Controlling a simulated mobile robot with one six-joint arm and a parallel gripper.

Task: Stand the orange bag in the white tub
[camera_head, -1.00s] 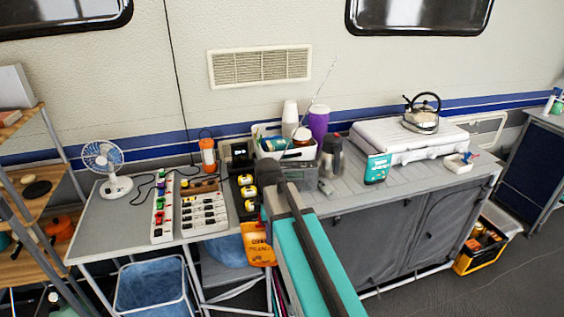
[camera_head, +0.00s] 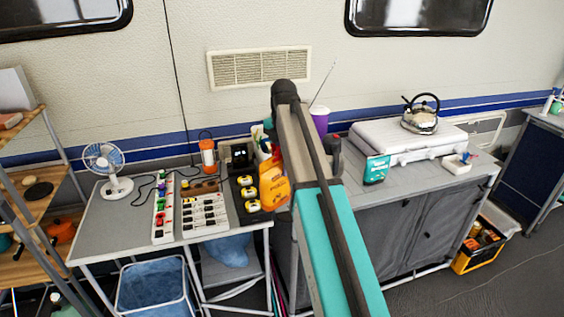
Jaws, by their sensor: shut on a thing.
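The orange bag (camera_head: 274,187) hangs upright in the air, left of my forearm and in front of the bench's back part. My gripper (camera_head: 266,150) is mostly hidden by my arm at the bag's top edge; it is shut on the bag.
A dark tray with yellow items (camera_head: 246,190) lies just left of the bag. A power strip (camera_head: 203,212), an orange lantern (camera_head: 207,155) and a fan (camera_head: 105,168) stand further left. Right of my arm are a purple cup (camera_head: 320,120), a teal packet (camera_head: 377,169) and a kettle (camera_head: 421,115).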

